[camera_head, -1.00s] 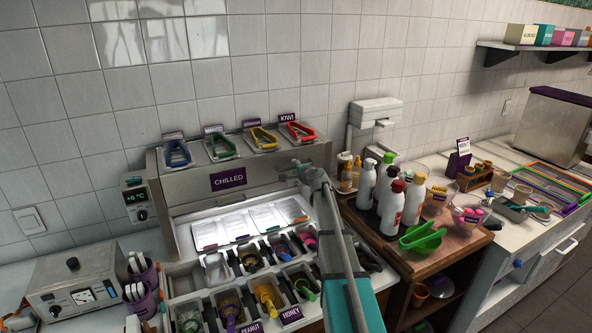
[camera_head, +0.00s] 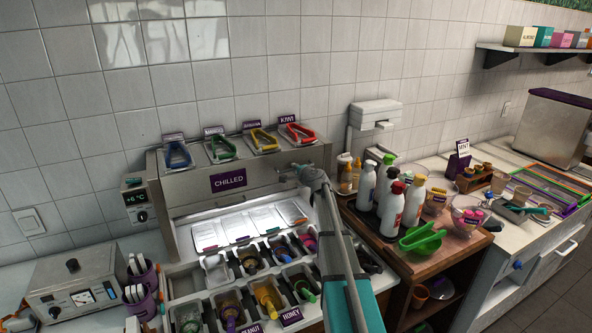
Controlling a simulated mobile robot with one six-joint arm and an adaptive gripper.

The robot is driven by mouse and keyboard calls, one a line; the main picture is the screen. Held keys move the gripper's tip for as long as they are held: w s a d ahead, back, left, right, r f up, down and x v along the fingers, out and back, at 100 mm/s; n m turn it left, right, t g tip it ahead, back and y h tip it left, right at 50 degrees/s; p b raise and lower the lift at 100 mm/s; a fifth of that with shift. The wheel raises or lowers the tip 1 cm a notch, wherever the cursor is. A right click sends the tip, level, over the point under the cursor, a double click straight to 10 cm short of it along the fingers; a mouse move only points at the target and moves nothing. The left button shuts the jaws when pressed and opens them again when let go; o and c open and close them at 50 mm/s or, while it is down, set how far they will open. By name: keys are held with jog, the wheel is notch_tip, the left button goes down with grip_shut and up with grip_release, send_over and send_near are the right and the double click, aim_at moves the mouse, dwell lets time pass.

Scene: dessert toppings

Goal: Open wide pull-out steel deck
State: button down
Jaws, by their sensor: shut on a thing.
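The wide pull-out steel deck (camera_head: 179,284) is the steel tray with rows of topping wells under the chilled cabinet (camera_head: 174,204). It stands partly drawn out from the cabinet, toward the camera. Its front carries purple PEANUT and HONEY labels (camera_head: 291,316) and runs down to the bottom edge of the picture. My grey and teal arm (camera_head: 341,250) crosses over the deck's right side and hides part of it.
Clear-lidded pans (camera_head: 238,228) lie behind the wells. A wooden cart with squeeze bottles (camera_head: 413,203) and a green bowl (camera_head: 422,240) stands close to the arm's right. A control box (camera_head: 75,284) and a purple cup (camera_head: 143,305) stand at the left.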

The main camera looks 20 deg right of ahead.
jog(key=shift+s, duration=0.1)
jog(key=f+v, duration=0.2)
jog(key=v, duration=0.7)
jog(key=f+v, duration=0.2)
jog(key=v, duration=0.7)
jog(key=shift+s, duration=0.75)
jog(key=shift+a+r, duration=0.1)
jog(key=shift+r, duration=0.05)
jog(key=c, duration=0.7)
grip_release()
jog(key=shift+o, duration=0.2)
jog(key=shift+w, duration=0.1)
